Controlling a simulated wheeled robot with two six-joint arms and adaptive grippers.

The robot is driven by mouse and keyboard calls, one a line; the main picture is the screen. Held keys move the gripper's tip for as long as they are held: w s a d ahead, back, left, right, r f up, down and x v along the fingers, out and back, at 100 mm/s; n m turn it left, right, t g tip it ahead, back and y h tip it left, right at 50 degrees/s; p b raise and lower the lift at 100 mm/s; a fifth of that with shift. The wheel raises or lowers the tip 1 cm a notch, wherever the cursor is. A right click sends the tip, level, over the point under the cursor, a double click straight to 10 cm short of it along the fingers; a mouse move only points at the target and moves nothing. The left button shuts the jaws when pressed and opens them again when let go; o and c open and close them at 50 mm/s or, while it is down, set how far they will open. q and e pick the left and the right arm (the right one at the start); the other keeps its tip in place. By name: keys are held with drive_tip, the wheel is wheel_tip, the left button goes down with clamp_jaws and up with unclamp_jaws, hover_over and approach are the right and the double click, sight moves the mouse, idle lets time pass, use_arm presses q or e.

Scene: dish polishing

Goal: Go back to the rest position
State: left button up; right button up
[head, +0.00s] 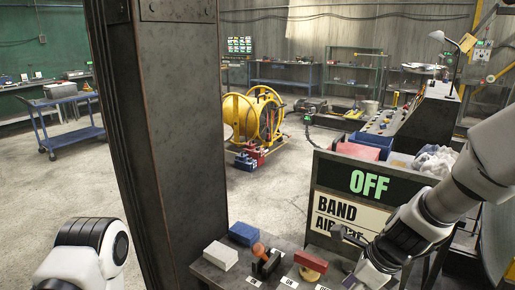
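My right arm comes in from the right and bends down in front of the sign. Dark parts that look like my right gripper (348,250) show at its lower end, above the right part of the bench. Whether its fingers are apart or together is unclear, and I see nothing clearly held. On the left only a white and black joint of my arm shows at the bottom edge; my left gripper is out of view. On the bench (212,277) are a white block (220,255), a blue block (243,233), an orange-knobbed tool (265,262) and a red-topped round pad (310,262).
A sign (370,184) reading "OFF" and "BAND" stands behind the bench. A dark metal column (178,130) rises left of the bench. A control console (420,115), a yellow reel (252,115) and a blue cart (68,115) stand farther back. The concrete floor at left is clear.

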drive_tip(key=s+f+g, duration=0.3)
drive_tip(key=s+f, duration=0.1)
drive_tip(key=f, duration=0.6)
drive_tip(key=s+d+f+n+g+h, duration=0.25)
drive_tip(key=s+f+n, duration=0.35)
drive_tip(key=s+f, duration=0.45)
drive_tip(key=s+d+f+n+g+h, duration=0.15)
drive_tip(key=s+d+f+n, duration=0.25)
drive_tip(key=s+f+n, duration=0.7)
drive_tip(key=r+n+t, duration=0.1)
drive_tip(key=n, duration=0.1)
drive_tip(key=w+r+n+t, duration=0.1)
drive_tip(key=n+t, duration=0.1)
drive_tip(key=w+n+t, duration=0.1)
drive_tip(key=n, duration=0.2)
drive_tip(key=shift+w+a+r+t, duration=0.2)
drive_tip(key=shift+r+t, duration=0.2)
